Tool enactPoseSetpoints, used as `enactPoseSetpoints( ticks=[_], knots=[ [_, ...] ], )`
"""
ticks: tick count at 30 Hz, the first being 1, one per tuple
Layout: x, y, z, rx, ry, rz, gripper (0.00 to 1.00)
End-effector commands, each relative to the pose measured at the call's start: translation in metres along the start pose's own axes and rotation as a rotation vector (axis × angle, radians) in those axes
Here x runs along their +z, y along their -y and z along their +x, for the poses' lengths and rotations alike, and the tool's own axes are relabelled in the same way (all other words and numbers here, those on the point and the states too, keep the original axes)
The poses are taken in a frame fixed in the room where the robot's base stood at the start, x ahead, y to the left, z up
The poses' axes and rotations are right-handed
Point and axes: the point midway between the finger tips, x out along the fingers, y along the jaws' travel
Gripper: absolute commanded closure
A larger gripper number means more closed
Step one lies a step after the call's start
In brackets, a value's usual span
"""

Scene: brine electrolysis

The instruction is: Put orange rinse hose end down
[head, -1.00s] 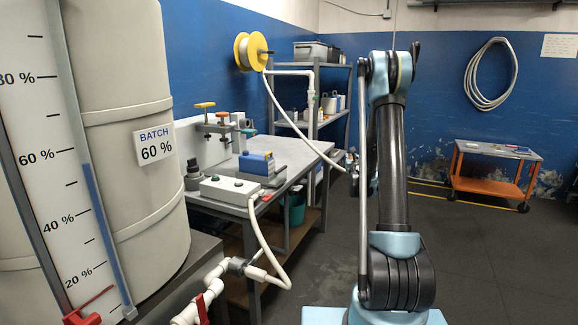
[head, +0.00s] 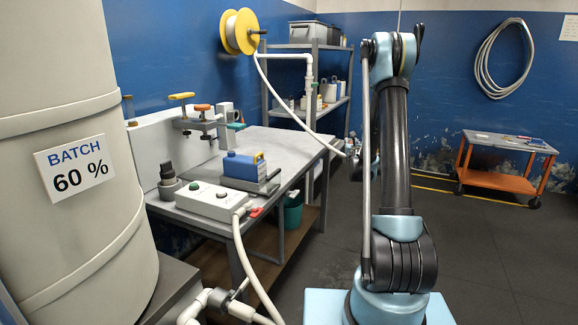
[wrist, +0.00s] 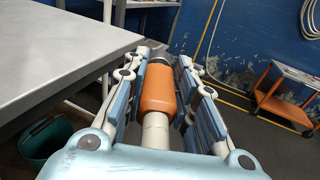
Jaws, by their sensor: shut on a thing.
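The orange rinse hose end (wrist: 158,90) lies between the finger pads of my gripper (wrist: 165,80) in the wrist view, with a grey tip beyond it. The fingers are shut on it from both sides. In the wrist view it is held in the air beside the grey table's edge, over the dark floor. In the head view the pale hose (head: 280,105) hangs from the yellow reel (head: 240,32) to my gripper, which is mostly hidden behind my arm. The orange end cannot be made out there.
The grey worktable (head: 270,148) holds a white control box (head: 212,200), a blue device (head: 242,168) and clamps. A large tank (head: 75,240) stands close at left. A teal bin (head: 293,210) sits under the table. An orange trolley (head: 500,183) is at far right, with open floor before it.

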Motion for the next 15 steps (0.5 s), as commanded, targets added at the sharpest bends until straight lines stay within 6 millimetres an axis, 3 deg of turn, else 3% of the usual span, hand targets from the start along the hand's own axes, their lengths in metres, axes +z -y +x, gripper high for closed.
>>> enactPoseSetpoints(
  ticks=[15],
  knots=[
    [-0.0047, -0.0079, 0.0016, 0.014, 0.000, 0.002, 1.00]
  ],
)
